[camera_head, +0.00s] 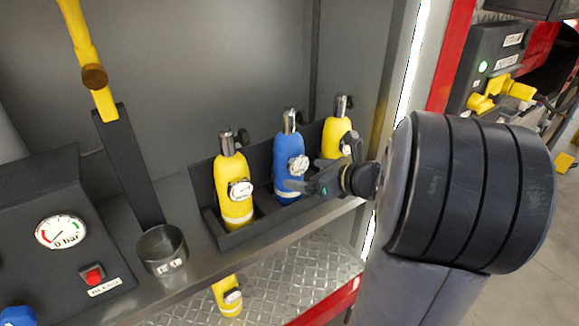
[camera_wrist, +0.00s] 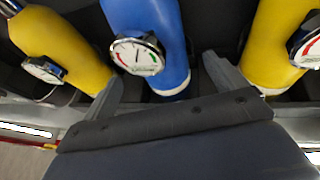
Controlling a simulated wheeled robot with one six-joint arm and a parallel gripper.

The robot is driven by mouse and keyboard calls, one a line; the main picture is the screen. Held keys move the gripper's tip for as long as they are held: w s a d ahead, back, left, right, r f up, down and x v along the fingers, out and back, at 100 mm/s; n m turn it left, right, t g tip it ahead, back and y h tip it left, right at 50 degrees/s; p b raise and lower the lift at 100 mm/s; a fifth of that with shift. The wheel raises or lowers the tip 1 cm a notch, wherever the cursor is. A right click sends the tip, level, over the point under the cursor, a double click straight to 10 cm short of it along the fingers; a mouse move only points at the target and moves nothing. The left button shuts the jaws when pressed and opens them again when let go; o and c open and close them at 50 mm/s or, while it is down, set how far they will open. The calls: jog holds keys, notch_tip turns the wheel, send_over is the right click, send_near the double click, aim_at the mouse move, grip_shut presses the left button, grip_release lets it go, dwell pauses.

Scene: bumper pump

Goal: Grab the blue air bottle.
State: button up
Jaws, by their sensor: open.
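The blue air bottle (camera_head: 288,160) stands upright in a dark rack, between two yellow bottles, with a round gauge on its front. In the wrist view the blue bottle (camera_wrist: 147,40) fills the upper middle, just beyond the fingertips. My gripper (camera_head: 302,186) is in front of the blue bottle's lower part and hides some of it and of the right yellow bottle. In the wrist view my gripper (camera_wrist: 160,80) is open, one finger on each side of the blue bottle's lower body. I cannot tell whether either finger touches it.
The left yellow bottle (camera_head: 234,190) and right yellow bottle (camera_head: 336,138) stand close on either side. The rack (camera_head: 240,236) has a low front wall. A dark cup (camera_head: 163,250), a gauge panel (camera_head: 62,232) and a yellow-handled lever (camera_head: 85,45) are to the left.

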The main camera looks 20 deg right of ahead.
jog(key=shift+p+x, duration=0.35)
jog(key=shift+x, duration=2.4)
jog(key=shift+d+r, duration=0.1)
jog(key=shift+d, duration=0.05)
jog(key=shift+c, duration=0.2)
grip_shut()
jog(key=shift+w+r, duration=0.1)
